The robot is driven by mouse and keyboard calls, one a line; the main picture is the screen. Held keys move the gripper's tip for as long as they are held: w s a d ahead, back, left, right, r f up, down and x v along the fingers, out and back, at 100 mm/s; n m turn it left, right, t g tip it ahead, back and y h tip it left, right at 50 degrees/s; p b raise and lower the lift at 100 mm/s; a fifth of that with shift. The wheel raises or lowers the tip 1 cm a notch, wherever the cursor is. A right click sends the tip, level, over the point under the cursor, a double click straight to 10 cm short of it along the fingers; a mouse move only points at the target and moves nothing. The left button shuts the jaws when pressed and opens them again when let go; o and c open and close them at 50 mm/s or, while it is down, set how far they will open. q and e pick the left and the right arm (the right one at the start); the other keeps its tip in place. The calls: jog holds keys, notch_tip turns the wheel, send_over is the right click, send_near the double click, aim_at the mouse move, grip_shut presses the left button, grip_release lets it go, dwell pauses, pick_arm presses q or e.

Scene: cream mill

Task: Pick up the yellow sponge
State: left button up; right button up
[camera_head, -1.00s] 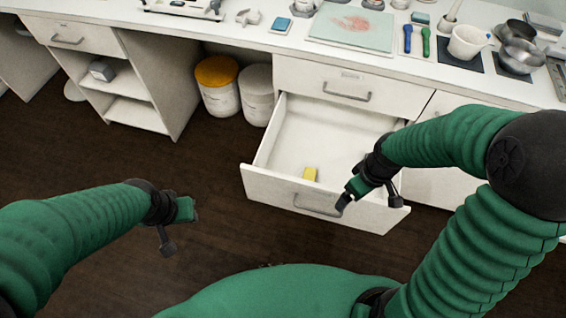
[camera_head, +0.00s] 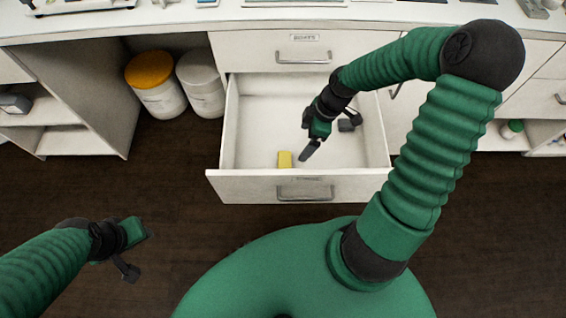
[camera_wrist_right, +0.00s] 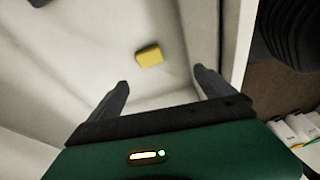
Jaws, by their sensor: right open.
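The yellow sponge (camera_head: 285,159) lies in the open white drawer (camera_head: 251,120), close to its front panel. It also shows in the right wrist view (camera_wrist_right: 149,55), beyond the fingertips and between their lines. My right gripper (camera_head: 308,152) is over the drawer, just right of the sponge in the head view. In the wrist view its two fingers (camera_wrist_right: 162,80) are apart with nothing between them. My left gripper (camera_head: 140,240) is over the floor at the lower left, away from the drawer; its finger opening cannot be made out.
The drawer's walls and front panel (camera_head: 240,186) surround the sponge. A closed drawer (camera_head: 250,48) and the counter are above. A yellow-lidded tub (camera_head: 158,98) and a white tub (camera_head: 203,88) stand left of the drawer. The dark floor (camera_head: 140,190) in front is clear.

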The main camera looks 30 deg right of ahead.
notch_tip(320, 180, down, 3)
jog(key=w+d+n+b, duration=0.1)
jog(key=w+d+b, duration=0.1)
jog(key=t+b, duration=0.1)
jog(key=b, duration=0.4)
send_over(286, 160)
jog(key=d, duration=0.2)
jog(key=shift+y, duration=0.4)
jog(key=f, duration=0.7)
jog(key=s+f, duration=0.1)
jog(key=f, duration=0.2)
jog(key=shift+f, duration=0.2)
jog(key=b+x, duration=0.4)
jog(key=x, duration=0.1)
pick_arm(q)
jog(key=s+x, duration=0.2)
jog(key=x, duration=0.9)
jog(key=shift+a+f, duration=0.25)
jog(key=shift+f, duration=0.35)
pick_arm(e)
jog(key=shift+r, duration=0.1)
jog(key=shift+c, duration=0.4)
